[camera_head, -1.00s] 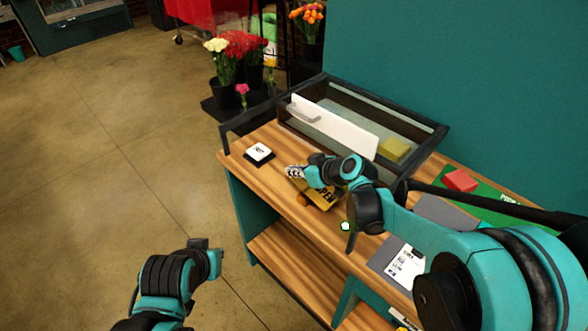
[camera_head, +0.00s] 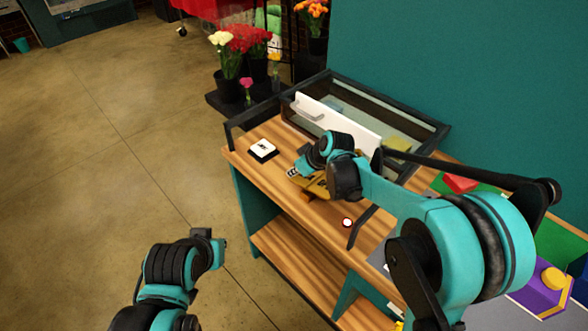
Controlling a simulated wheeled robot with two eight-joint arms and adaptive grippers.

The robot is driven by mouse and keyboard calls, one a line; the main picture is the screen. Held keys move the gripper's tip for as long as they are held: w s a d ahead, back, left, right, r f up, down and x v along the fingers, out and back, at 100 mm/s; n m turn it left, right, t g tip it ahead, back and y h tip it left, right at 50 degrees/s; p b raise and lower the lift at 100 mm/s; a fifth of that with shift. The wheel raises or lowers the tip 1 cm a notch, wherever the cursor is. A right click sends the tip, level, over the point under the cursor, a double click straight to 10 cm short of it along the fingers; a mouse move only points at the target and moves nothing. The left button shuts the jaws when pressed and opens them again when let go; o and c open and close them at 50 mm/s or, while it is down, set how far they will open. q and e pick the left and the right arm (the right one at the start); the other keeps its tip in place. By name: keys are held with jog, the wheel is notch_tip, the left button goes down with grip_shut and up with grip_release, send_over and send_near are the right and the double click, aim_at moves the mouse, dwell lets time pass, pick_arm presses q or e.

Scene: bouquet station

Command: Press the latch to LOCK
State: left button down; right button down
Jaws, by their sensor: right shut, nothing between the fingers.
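The latch is a yellow plate (camera_head: 316,188) on the wooden counter, with an orange-brown knob (camera_head: 307,197) at its front edge. My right gripper (camera_head: 293,173) is shut and empty, over the left end of the plate. My gripper and wrist hide much of the plate, so its lettering is not readable and I cannot tell whether the fingers touch it. A small round light (camera_head: 347,222) at the counter's front shows red around a white centre. My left gripper (camera_head: 208,240) hangs over the floor, away from the counter; its fingers are unclear.
A white push button on a black base (camera_head: 263,150) sits left of the latch. Behind is a dark-framed glass case with a white handled front (camera_head: 340,123) and a yellow block (camera_head: 397,143). A red block (camera_head: 460,184) lies right. Open floor lies left.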

jog(key=shift+f, duration=0.15)
jog(key=shift+a, duration=0.1)
dwell(0.4)
jog(key=r+p, duration=0.3)
jog(key=r, duration=0.1)
jog(key=shift+w+a, duration=0.3)
jog(key=p+v, duration=0.2)
jog(key=v, duration=0.8)
jog(key=shift+w+a+r+p, duration=0.2)
jog(key=shift+w+p, duration=0.1)
jog(key=shift+p, duration=0.1)
